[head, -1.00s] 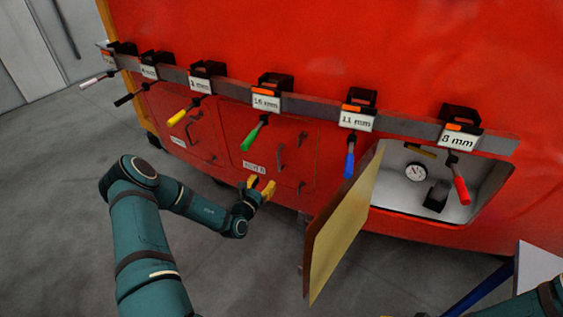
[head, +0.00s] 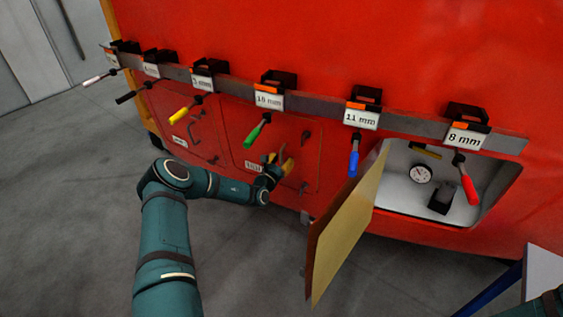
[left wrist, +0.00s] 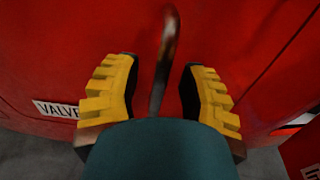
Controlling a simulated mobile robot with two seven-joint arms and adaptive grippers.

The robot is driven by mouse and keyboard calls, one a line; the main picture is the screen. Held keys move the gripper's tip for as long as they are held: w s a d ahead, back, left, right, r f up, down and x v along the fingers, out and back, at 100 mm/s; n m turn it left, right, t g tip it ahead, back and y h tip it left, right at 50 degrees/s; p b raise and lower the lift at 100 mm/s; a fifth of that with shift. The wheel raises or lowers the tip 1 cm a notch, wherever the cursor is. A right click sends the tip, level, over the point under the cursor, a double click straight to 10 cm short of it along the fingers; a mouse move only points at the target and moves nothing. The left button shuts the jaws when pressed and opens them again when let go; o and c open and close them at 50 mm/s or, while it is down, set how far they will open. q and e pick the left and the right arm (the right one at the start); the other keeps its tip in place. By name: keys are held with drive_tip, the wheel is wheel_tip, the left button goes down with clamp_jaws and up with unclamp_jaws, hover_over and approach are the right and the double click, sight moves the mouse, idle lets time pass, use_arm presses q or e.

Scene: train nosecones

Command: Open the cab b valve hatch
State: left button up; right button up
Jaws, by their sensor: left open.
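The closed red valve hatch (head: 262,140) is in the middle of the red train side, left of the open hatch. A curved dark handle (left wrist: 166,55) on a red panel stands between the fingers of my left gripper (left wrist: 160,88) in the left wrist view. The yellow, ridged fingers are open on either side of the handle, and I see no clear contact. A white label reading VALVE (left wrist: 57,109) is to the left. In the head view, my left gripper (head: 278,162) is at the lower part of the hatch, covering part of it. My right gripper is not in view.
An open hatch door (head: 343,232) sticks out to the right of my left gripper, beside a white compartment (head: 402,190) with a gauge (head: 421,174). A rail above carries several coloured-handled tools, including green (head: 257,132) and blue (head: 354,156). Grey floor lies below.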

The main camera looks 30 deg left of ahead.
use_arm(q)
clamp_jaws()
drive_tip(key=shift+s, duration=0.15)
